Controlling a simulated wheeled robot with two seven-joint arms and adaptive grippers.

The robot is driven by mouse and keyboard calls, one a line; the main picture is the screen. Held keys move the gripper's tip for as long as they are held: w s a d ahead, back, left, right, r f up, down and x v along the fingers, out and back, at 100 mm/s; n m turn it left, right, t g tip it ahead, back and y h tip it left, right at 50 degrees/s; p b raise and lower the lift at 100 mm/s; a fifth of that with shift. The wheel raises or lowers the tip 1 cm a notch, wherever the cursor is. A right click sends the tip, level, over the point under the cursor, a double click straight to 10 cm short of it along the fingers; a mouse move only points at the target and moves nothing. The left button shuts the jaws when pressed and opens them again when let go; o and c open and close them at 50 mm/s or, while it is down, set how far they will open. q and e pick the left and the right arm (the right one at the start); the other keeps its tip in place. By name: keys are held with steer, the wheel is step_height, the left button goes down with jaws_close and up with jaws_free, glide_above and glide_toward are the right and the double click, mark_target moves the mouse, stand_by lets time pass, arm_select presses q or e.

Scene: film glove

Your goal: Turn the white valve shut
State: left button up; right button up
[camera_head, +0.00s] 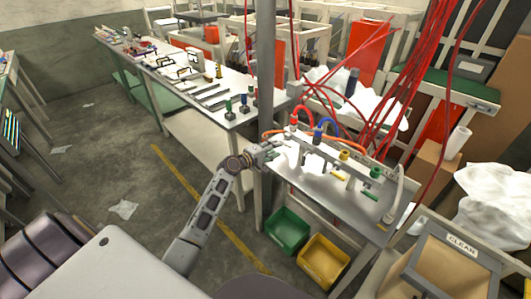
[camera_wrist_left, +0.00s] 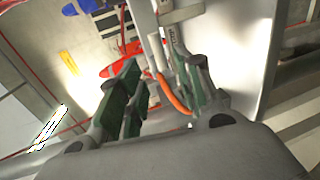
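A pale pipe manifold (camera_head: 330,158) with coloured valves runs along the white workbench. Red (camera_head: 293,121), blue (camera_head: 317,132), yellow (camera_head: 344,155) and green (camera_head: 375,172) fittings show on it. I cannot clearly pick out the white valve; the gripper may hide it at the manifold's left end. My left gripper (camera_head: 272,151) is at that end, beside the red fitting. In the left wrist view my left gripper (camera_wrist_left: 160,90) has its green-padded fingers apart. A narrow pale part (camera_wrist_left: 155,48) and an orange hose (camera_wrist_left: 173,95) show between them; contact cannot be told. My right gripper is not in view.
A grey post (camera_head: 265,70) stands close behind my left gripper. Red cables (camera_head: 385,100) hang over the bench. Green (camera_head: 287,230) and yellow (camera_head: 323,260) bins sit below. A long table (camera_head: 185,80) with tools stands behind. The floor at left is mostly clear.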

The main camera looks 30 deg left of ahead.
arm_select(q)
steer(key=shift+v, duration=2.1)
